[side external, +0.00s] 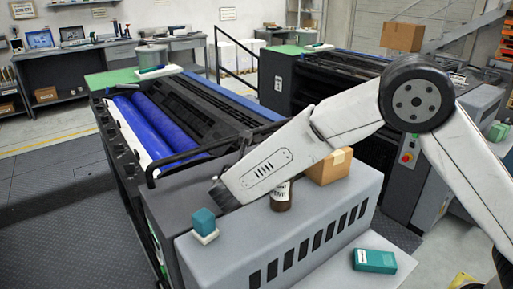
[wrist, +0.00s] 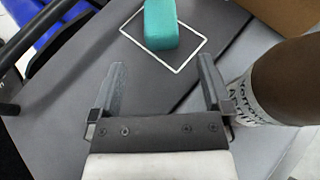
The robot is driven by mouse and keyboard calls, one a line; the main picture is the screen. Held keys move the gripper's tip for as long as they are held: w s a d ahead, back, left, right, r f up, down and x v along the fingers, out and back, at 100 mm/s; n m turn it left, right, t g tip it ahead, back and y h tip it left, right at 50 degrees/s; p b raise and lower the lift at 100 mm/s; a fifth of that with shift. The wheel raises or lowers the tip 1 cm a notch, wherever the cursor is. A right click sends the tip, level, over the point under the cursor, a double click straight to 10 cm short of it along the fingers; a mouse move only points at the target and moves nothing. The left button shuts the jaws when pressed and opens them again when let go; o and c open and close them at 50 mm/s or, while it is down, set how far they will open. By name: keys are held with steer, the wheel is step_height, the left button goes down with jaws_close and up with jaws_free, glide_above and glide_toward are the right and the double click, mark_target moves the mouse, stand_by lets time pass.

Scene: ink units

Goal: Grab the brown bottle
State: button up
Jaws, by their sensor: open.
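The brown bottle (side external: 282,197), with a white label, stands on top of the grey machine housing, partly hidden behind my arm in the side view. In the wrist view the bottle (wrist: 290,82) is large and cut off at the right edge, just right of my right finger. My gripper (wrist: 163,66) is open, with nothing between its fingers. The bottle is outside the jaws; whether it touches the right finger is unclear. In the side view only a dark bit of the gripper end shows, left of the bottle.
A cardboard box (side external: 330,167) stands behind the bottle. A teal block (side external: 204,221) on a white base is at the housing's left end. A teal box (side external: 375,261) lies lower right. In the wrist view a teal object (wrist: 160,25) lies inside a white outline beyond the fingers.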

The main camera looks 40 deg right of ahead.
steer(key=shift+c, duration=0.9)
